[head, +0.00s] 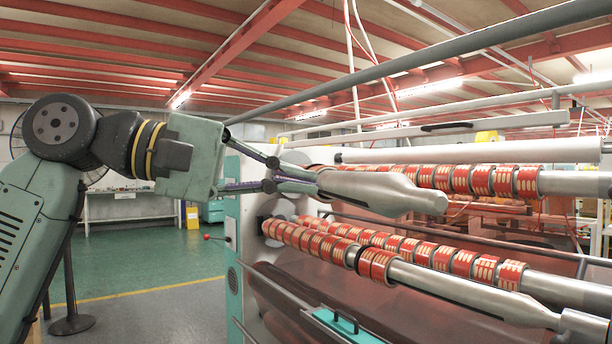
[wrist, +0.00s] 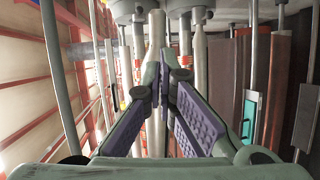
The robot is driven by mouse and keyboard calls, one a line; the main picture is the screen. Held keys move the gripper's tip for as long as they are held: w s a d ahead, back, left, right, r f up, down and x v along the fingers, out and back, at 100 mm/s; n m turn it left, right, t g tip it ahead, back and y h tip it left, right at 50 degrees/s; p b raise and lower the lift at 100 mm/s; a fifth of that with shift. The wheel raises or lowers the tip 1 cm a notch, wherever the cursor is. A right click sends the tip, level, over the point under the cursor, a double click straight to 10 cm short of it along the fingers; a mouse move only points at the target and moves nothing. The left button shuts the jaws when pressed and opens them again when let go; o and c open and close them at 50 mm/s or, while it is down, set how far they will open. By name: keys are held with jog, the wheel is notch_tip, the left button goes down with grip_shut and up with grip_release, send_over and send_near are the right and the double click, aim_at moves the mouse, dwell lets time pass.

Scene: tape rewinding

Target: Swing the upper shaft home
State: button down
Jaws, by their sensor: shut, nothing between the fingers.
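The upper shaft (head: 385,190) shows in the head view as a bare grey bar with a tapered, bottle-like nose pointing right, standing out in front of the machine. Its nose looks free, apart from any holder. My gripper (head: 312,180) is at the left end of this visible grey part, its fingers shut and pointing at it. Whether they touch it, I cannot tell. In the wrist view my gripper (wrist: 168,62) has its fingertips together, with a pale bar, likely the shaft (wrist: 157,25), just beyond them. The fingers hide part of that bar.
Behind and below are shafts with red tape rolls (head: 450,262). A lower shaft's tapered nose (head: 525,308) meets a grey holder (head: 585,322) at right. A long grey rail (head: 430,58) crosses overhead. The machine's pale side panel (head: 243,200) stands at left; floor (head: 150,240) is open there.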

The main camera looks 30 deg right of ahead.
aim_at(409, 200)
jog(key=p+x, duration=0.2)
jog(key=x, duration=1)
jog(key=shift+s, duration=0.1)
